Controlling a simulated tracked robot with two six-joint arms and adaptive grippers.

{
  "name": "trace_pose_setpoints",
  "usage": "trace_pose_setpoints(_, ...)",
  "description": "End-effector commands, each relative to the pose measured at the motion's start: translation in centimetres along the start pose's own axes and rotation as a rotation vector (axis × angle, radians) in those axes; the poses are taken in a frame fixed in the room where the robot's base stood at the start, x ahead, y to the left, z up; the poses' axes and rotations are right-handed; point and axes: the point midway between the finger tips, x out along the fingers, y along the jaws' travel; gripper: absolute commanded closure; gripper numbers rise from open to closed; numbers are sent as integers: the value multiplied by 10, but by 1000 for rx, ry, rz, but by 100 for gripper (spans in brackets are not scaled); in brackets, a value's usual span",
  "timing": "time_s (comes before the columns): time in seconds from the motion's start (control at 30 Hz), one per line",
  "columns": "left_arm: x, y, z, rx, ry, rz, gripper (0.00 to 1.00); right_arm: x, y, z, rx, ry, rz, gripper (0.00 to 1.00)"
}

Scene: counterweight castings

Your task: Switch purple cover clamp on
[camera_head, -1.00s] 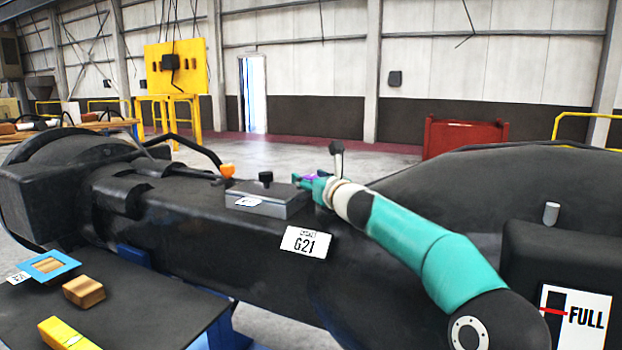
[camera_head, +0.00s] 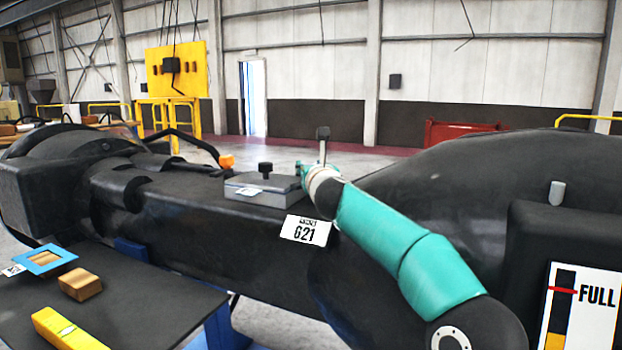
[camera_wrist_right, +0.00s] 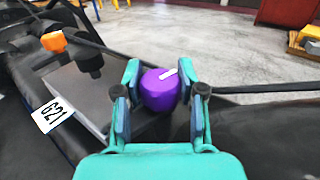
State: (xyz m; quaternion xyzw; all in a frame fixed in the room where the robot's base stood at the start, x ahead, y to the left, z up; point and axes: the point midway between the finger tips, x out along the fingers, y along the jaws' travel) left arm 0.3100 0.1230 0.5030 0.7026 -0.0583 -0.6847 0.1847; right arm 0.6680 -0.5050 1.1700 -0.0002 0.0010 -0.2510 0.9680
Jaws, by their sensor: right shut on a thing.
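The purple clamp knob (camera_wrist_right: 160,92) sits between the two fingers of my right gripper (camera_wrist_right: 161,96) in the right wrist view. The fingers are shut on its sides, and a white mark shows on its top. In the head view my right gripper (camera_head: 305,176) is at the right end of the grey cover (camera_head: 262,190), on the dark casting, and hides the knob there. The grey cover also shows in the right wrist view (camera_wrist_right: 83,100), left of the gripper. My left gripper is not in view.
A black knob (camera_head: 265,170) stands on the cover, and an orange knob (camera_head: 226,161) is left of it. A G21 label (camera_head: 305,230) is on the casting's side. A dark table (camera_head: 130,305) at front left holds wooden blocks, a blue frame and a yellow block. A FULL gauge (camera_head: 580,310) is at right.

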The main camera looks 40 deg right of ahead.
Motion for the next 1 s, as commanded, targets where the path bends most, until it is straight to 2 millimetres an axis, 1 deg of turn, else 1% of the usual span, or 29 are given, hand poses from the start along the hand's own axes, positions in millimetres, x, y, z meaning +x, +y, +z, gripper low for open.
trace_pose_setpoints(0.03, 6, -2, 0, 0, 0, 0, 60, 0, 4, -2, 1, -3, -38, 95)
trace_pose_setpoints(0.13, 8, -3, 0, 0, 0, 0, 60, 0, 4, 0, 1, -3, -132, 95)
trace_pose_setpoints(0.27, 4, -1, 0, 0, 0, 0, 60, 1, 4, 2, 1, -2, -257, 96)
trace_pose_setpoints(0.37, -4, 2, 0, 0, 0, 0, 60, 1, 3, 5, 0, -1, -353, 95)
trace_pose_setpoints(0.47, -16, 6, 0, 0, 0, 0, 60, 1, 4, 7, 0, -1, -448, 95)
trace_pose_setpoints(0.7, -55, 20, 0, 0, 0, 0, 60, 1, 2, 10, -1, -1, -660, 95)
trace_pose_setpoints(1.0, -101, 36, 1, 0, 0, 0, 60, 2, 1, 11, -1, -3, -824, 95)
